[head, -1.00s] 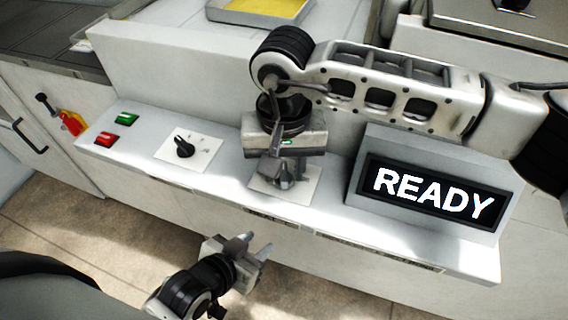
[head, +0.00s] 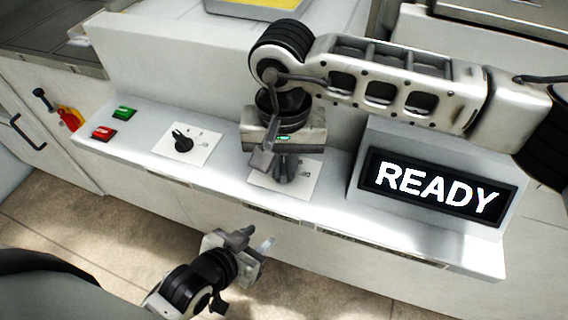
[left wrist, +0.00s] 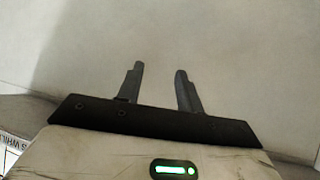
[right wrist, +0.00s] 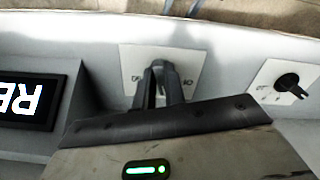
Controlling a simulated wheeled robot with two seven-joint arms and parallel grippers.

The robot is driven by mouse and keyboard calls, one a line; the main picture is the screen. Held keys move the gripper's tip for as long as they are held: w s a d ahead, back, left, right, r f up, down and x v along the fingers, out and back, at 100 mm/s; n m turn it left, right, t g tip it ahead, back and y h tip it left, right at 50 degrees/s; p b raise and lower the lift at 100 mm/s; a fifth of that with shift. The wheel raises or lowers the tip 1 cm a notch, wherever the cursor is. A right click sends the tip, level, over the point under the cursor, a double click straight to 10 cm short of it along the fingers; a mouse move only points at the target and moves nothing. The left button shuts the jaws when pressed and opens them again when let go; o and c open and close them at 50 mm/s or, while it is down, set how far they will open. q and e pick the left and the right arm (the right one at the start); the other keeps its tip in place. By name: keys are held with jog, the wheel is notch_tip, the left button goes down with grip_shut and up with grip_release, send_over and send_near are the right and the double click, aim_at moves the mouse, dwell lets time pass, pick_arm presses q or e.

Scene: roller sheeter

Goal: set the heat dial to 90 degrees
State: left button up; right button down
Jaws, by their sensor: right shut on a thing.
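A dial with a dark knob (right wrist: 160,92) sits on a white plate (head: 304,183) on the sloped panel, left of the display. My right gripper (head: 277,170) points down at it and is shut on its knob; the fingers also show around the knob in the right wrist view (right wrist: 160,85). The fingers hide most of the knob, so I cannot read its setting; small marks show at the plate's edges. A second dial (head: 182,142) with a black knob is further left, untouched. My left gripper (head: 256,243) is open and empty in front of the panel, below its edge.
A display (head: 437,189) reading READY stands at the panel's right. Green (head: 124,113) and red (head: 103,133) buttons are at its left end. A red and yellow switch (head: 69,119) is on the side wall. The floor in front is clear.

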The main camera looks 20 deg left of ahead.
jog(key=m+b, duration=0.1)
jog(key=b, duration=0.1)
jog(key=m+b, duration=0.2)
jog(key=shift+a+f, duration=0.15)
jog(key=shift+f, duration=0.1)
jog(key=m+b, duration=0.2)
jog(key=shift+m+b, duration=0.4)
jog(key=shift+a+r+m+b, duration=0.1)
jog(key=shift+a+m+b, duration=0.05)
jog(key=shift+m+b, duration=0.75)
jog(key=m+b, duration=0.2)
jog(key=m, duration=0.2)
jog(key=shift+w+a+m+b, duration=0.1)
jog(key=shift+a+m+b, duration=0.05)
jog(key=shift+m+b, duration=0.15)
jog(key=m+b, duration=0.1)
jog(key=m, duration=0.3)
jog(key=shift+w+r+b, duration=0.15)
jog(key=shift+b, duration=0.2)
pick_arm(q)
jog(key=shift+t+h, duration=0.5)
jog(key=shift+t, duration=0.2)
jog(key=f, duration=0.2)
jog(key=d+f, duration=0.1)
jog(key=f, duration=0.2)
jog(key=shift+d+f, duration=0.1)
jog(key=shift+d, duration=0.1)
pick_arm(e)
jog(key=shift+m, duration=0.4)
jog(key=shift+r, duration=0.1)
